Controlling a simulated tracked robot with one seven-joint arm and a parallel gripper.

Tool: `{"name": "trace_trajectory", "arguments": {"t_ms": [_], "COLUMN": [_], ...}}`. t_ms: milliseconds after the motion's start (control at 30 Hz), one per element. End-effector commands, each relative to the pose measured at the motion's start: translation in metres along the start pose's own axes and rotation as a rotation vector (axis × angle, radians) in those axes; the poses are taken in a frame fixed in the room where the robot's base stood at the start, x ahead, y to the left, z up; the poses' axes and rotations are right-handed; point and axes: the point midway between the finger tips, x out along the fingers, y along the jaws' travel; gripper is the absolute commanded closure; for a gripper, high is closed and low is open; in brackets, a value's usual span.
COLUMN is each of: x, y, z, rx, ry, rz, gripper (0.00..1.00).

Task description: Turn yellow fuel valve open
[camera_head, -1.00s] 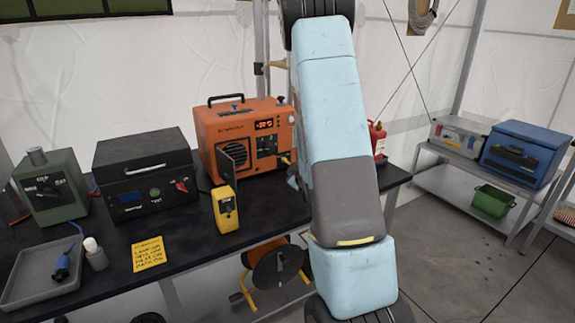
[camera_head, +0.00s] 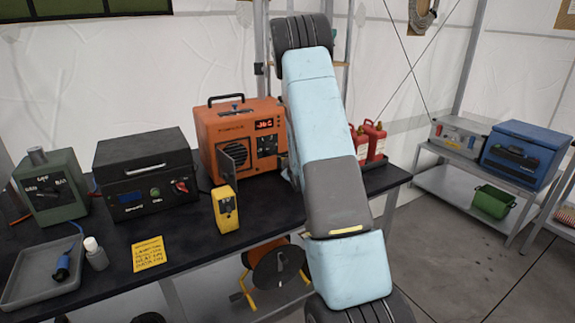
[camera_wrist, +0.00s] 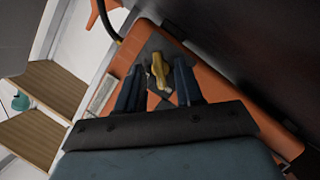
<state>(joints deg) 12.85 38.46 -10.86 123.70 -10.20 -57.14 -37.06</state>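The yellow fuel valve (camera_wrist: 160,70) is a small handle on a dark plate on the side of the orange heater unit (camera_wrist: 215,85) in the wrist view. The orange heater unit (camera_head: 215,145) also stands on the black table in the head view, where my arm covers its right edge and the valve does not show. My gripper (camera_wrist: 159,76) is open, with one dark finger on each side of the valve handle. I cannot tell whether either finger touches it.
Red canisters (camera_head: 374,141) stand behind my arm at the table's right end. A yellow handheld device (camera_head: 225,210) stands in front of the heater. A black case (camera_head: 145,175) is left of it. A cable reel (camera_head: 277,272) sits below the table.

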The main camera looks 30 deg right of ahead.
Motion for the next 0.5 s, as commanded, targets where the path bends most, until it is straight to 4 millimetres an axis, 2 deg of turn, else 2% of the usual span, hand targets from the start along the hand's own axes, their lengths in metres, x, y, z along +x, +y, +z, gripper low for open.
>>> {"name": "trace_trajectory", "arguments": {"t_ms": [200, 500], "x": [0.0125, 0.0133], "y": [0.0, 0.0003], "z": [0.0005, 0.0004], "rx": [0.0, 0.0], "ry": [0.0, 0.0], "rz": [0.0, 0.0], "gripper": [0.64, 0.66]}}
